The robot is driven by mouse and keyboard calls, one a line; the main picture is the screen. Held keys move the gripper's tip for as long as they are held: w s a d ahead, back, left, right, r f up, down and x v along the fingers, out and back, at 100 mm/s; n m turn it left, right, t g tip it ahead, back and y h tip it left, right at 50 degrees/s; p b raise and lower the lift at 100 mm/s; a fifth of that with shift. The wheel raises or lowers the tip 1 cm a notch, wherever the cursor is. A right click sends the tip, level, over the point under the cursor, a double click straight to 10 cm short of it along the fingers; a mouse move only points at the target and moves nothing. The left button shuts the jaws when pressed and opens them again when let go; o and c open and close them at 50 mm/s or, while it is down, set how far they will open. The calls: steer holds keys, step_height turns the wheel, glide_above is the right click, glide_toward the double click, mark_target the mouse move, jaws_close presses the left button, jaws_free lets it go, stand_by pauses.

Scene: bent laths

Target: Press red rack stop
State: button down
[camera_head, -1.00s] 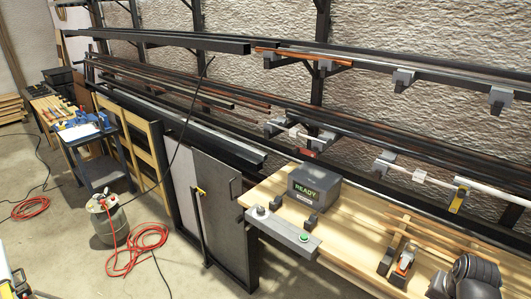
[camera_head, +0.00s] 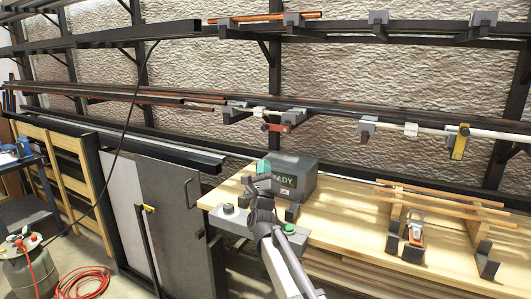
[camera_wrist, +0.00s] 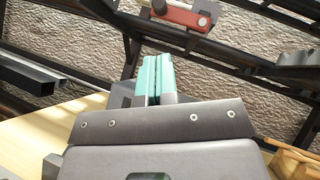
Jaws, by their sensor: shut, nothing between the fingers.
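The red rack stop (camera_head: 285,129) is a small red block with a dark knob, below the middle rack rail near the wall. In the wrist view the red stop (camera_wrist: 182,15) shows at the top edge, with a grey knob and a dark round spot. My gripper (camera_head: 262,166) has teal fingertips and is shut and empty. It is in front of the dark READY box, lower in the picture than the stop and apart from it. In the wrist view my gripper (camera_wrist: 155,79) points up toward the rack, below the stop.
The dark READY box (camera_head: 307,181) stands on the wooden bench (camera_head: 350,222), partly hidden by my arm. A control bar with a green button (camera_head: 289,228) lies at the bench's front. Wooden laths (camera_head: 440,198) rest on holders at right. A yellow clamp (camera_head: 460,142) sits on the rail.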

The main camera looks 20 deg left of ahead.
steer(key=shift+w+r, duration=0.1)
steer(key=shift+r, duration=0.1)
steer(key=p, duration=0.6)
glide_toward(274, 129)
steer(key=w+a+r, duration=0.3)
steer(key=w+a, duration=0.1)
steer(key=shift+w+r, duration=0.1)
steer(key=shift+r, duration=0.1)
